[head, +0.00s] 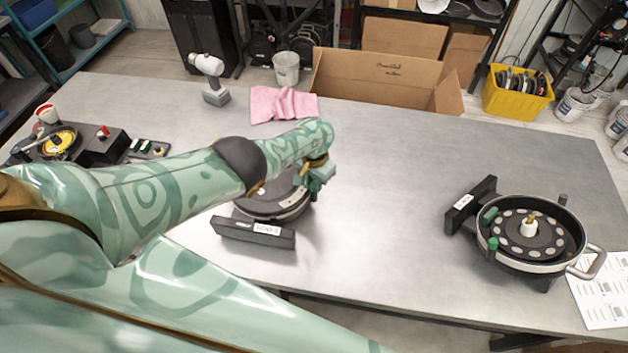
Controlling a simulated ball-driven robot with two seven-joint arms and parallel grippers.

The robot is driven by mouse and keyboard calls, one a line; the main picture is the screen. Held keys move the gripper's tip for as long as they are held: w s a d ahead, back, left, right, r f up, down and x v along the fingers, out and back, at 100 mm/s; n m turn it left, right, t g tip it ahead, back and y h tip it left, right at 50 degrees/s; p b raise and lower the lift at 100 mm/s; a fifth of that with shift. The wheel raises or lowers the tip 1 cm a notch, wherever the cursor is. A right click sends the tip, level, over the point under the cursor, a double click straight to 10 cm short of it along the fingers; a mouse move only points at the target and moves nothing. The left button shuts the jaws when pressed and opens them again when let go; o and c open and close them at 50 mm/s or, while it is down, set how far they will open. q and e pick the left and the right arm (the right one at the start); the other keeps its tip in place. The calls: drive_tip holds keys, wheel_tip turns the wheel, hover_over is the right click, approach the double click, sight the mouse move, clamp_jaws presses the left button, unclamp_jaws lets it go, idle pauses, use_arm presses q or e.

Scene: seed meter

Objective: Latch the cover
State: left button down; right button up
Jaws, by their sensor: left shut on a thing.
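A round dark seed meter with its cover (268,203) on sits near the middle of the table, partly hidden behind my left arm. Its black base bar with a white label (253,232) points toward the front. My left gripper (318,180) is at the meter's right rim, shut on what looks like a small green latch; the fingers hide most of the contact. I cannot tell whether the latch is fastened. My right gripper is not in view.
An open seed meter (528,233) with green latches stands at right beside a printed sheet (600,290). A pink cloth (283,104), a drill (211,80) and a black parts tray (90,145) lie at the back and left. The table between the meters is clear.

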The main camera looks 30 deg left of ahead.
use_arm(q)
drive_tip(key=shift+w, duration=0.1)
idle(0.4)
drive_tip(key=c, duration=1.3)
unclamp_jaws()
drive_tip(key=shift+o, duration=0.2)
wheel_tip(320, 180, up, 16)
drive_tip(key=p, duration=0.8)
drive_tip(key=shift+r+p, duration=0.15)
drive_tip(key=shift+p, duration=0.2)
